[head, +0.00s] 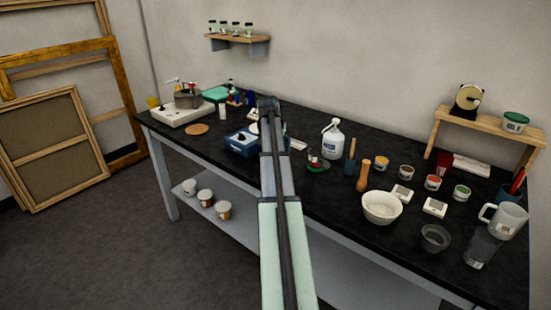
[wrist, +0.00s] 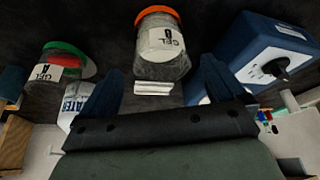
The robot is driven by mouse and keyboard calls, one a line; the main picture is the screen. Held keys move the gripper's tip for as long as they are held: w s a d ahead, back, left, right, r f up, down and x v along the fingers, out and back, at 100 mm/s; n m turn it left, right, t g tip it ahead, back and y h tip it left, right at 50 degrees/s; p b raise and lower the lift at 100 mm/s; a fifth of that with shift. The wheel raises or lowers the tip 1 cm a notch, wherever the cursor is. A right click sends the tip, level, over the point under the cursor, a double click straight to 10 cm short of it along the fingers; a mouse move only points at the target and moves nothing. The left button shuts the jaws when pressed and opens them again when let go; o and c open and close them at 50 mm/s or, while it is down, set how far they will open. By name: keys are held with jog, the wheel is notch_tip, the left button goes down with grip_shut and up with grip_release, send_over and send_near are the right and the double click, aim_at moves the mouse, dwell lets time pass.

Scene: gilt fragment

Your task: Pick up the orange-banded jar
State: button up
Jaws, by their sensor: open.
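The orange-banded jar (wrist: 163,50) shows in the wrist view at top centre. It is a clear jar with an orange band at its end and a white label. My gripper (wrist: 160,85) is open, with one dark blue finger at each side of the lower view. The jar appears ahead of the gap between the fingers, and no contact is visible. In the head view my arm covers the spot, so neither the jar nor the fingertips can be made out there.
A blue device (wrist: 262,55) stands right of the jar in the wrist view. A green-banded jar (wrist: 68,62) and a white bottle (wrist: 80,102) are to its left. White blocks (wrist: 153,88) lie close by. A bowl (head: 382,208) and small pots crowd the black table's right half.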

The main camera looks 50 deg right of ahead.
jog(key=shift+x, duration=2.8)
jog(key=shift+w+a, duration=0.1)
jog(key=c, duration=1.2)
